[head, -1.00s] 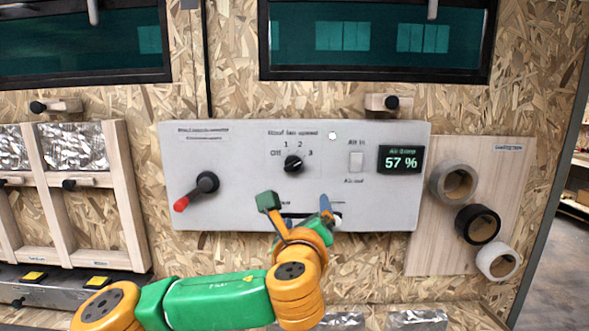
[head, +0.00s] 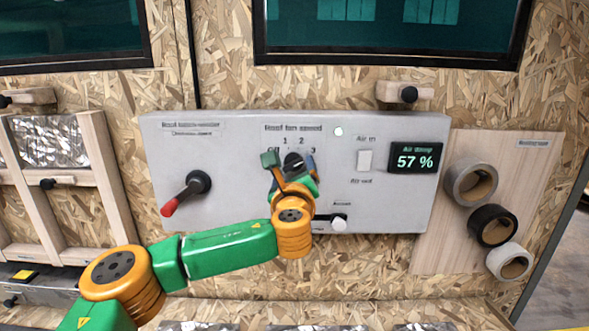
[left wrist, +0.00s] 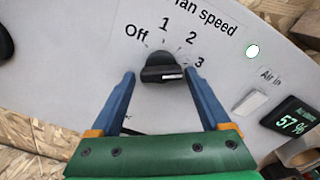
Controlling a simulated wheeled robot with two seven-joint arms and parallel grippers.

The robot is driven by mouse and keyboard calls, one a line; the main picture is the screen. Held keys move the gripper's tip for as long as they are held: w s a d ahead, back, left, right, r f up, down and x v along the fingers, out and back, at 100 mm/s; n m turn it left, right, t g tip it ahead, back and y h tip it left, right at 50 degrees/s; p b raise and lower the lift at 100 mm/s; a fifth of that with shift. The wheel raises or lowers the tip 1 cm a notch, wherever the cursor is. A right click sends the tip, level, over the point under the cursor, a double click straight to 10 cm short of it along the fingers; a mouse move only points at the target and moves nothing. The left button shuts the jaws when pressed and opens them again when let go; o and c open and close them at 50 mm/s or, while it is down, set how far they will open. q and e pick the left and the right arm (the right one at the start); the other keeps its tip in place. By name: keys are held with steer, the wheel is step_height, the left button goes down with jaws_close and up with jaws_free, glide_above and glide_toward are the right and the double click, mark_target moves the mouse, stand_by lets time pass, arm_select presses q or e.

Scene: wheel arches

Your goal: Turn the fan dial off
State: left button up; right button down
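The black fan dial (head: 293,159) is on the light grey panel (head: 240,205), under the fan speed label with Off, 1, 2 and 3 around it. It also shows in the left wrist view (left wrist: 160,68); its white line lies toward the right, roughly the 3 side, though the exact setting is hard to tell. My left gripper (head: 289,163) is open and in front of the dial. In the left wrist view its blue fingertips (left wrist: 160,73) stand apart on either side of the dial, with visible gaps. My right gripper is not in view.
A red-tipped lever (head: 187,192) sticks out left of the dial. A white switch (head: 365,160) and a 57 % display (head: 415,158) are to its right. A white-tipped knob (head: 338,223) is below. Tape rolls (head: 492,226) hang at the right.

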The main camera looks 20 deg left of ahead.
arm_select(q)
steer(key=shift+s+d+r, duration=0.1)
steer(key=shift+s, duration=0.05)
steer(key=c, duration=1.1)
